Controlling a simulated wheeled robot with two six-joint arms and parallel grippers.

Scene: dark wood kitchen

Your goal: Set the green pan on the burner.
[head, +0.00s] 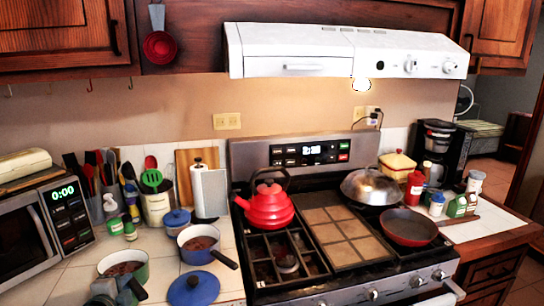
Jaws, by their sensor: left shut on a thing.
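The green pan (140,272) is at the lower left, over the tiled counter, with brown contents inside. My left gripper (124,289) is at the bottom edge, shut on the green pan by its near side, close to the dark handle. I cannot tell whether the pan touches the counter. The stove (330,285) stands to the right. Its front left burner (287,264) is bare under a black grate. My right gripper is not in view.
A red kettle (268,208) sits on the rear left burner. A silver domed lid (366,186) and a red pan (408,227) occupy the right burners. A blue pot (197,255) and blue lid (196,290) stand between the green pan and the stove. A microwave (30,236) is at left.

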